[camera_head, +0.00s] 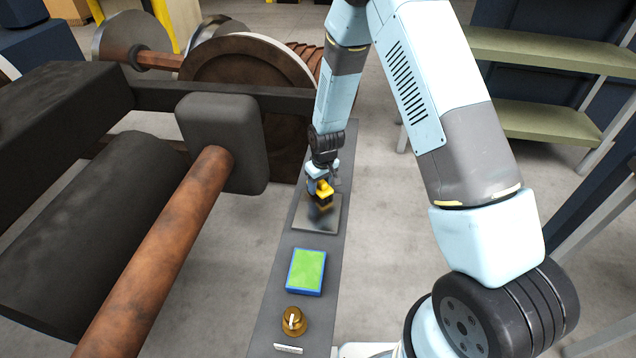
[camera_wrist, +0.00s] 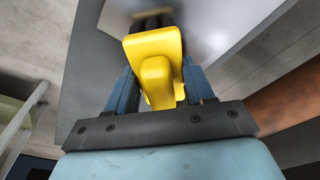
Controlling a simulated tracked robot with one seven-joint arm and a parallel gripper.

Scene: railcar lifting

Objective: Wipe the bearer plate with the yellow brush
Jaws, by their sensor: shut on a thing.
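My gripper (camera_head: 322,184) is shut on the yellow brush (camera_head: 324,194), gripping it by its yellow handle. In the wrist view the brush (camera_wrist: 153,62) sits between the two blue fingers of my gripper (camera_wrist: 160,92). The bearer plate (camera_head: 327,218) is a flat grey metal plate on the long dark bench. It has a dark smudge near the brush. The brush is over the plate's upper middle part, and its dark bristle end is low at the plate. I cannot tell whether the bristles touch it. Part of the plate (camera_wrist: 225,22) shows in the wrist view.
On the narrow bench (camera_head: 270,300) a green pad with a blue rim (camera_head: 306,271) and a brass-coloured knobbed object (camera_head: 293,321) stand nearer than the plate. A rusty wheelset (camera_head: 250,75) and a dark frame with a rusty bar (camera_head: 165,250) rise close on the left. Shelves (camera_head: 540,85) stand at right.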

